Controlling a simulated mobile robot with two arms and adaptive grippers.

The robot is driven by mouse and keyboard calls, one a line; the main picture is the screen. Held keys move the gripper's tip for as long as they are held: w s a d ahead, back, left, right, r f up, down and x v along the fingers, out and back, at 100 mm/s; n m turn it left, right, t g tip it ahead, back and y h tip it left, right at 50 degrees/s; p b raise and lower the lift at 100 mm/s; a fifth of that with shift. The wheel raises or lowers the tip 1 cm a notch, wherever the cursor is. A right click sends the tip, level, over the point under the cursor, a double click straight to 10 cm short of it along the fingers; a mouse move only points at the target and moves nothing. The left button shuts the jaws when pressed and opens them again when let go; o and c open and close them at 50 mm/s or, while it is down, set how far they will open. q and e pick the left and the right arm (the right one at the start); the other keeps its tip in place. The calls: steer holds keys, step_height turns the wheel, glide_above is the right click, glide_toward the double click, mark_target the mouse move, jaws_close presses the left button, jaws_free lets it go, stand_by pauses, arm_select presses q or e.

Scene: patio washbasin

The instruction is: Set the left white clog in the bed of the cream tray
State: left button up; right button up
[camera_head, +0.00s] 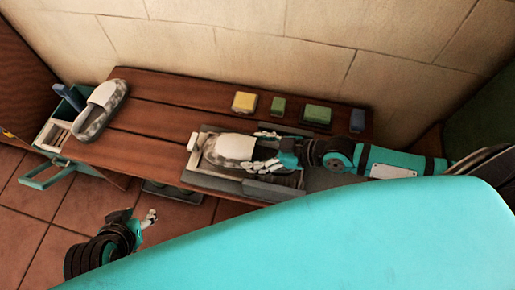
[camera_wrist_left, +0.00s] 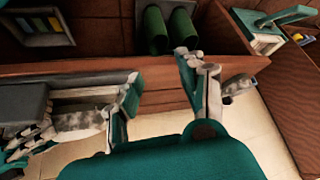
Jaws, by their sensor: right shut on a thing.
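One white clog (camera_head: 237,147) with a grey mottled sole lies over the cream tray (camera_head: 291,180), within its rim as seen from above. I cannot tell whether its sole touches the bed. My right gripper (camera_head: 266,164) is shut on this clog from the right and hides part of it. The clog also shows in the left wrist view (camera_wrist_left: 78,124). A second white clog (camera_head: 101,107) lies on the left of the wooden table, apart from both grippers. My left gripper (camera_head: 146,220) is open and empty, below the table's front edge; its spread fingers show in the left wrist view (camera_wrist_left: 158,85).
Yellow (camera_head: 244,102), green (camera_head: 317,115) and blue (camera_head: 357,120) blocks stand along the table's (camera_head: 165,117) back, near the wall. A green caddy (camera_head: 62,122) is at the left end. Green slippers (camera_wrist_left: 170,30) are below. The table's middle left is clear.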

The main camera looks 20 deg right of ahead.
steer(key=shift+f+b, duration=0.45)
steer(key=shift+f, duration=0.2)
arm_select(q)
steer(key=w+d+r+t+h, duration=0.1)
steer(key=w+d+r+t, duration=0.1)
steer(key=w+r+t, duration=0.2)
steer(key=shift+w+d+r+t+b, duration=0.3)
steer(key=shift+w+r+t+b, duration=0.15)
steer(key=shift+w, duration=1.15)
arm_select(e)
steer(key=shift+f, duration=0.5)
steer(key=o, duration=1.5)
step_height(320, 180, up, 10)
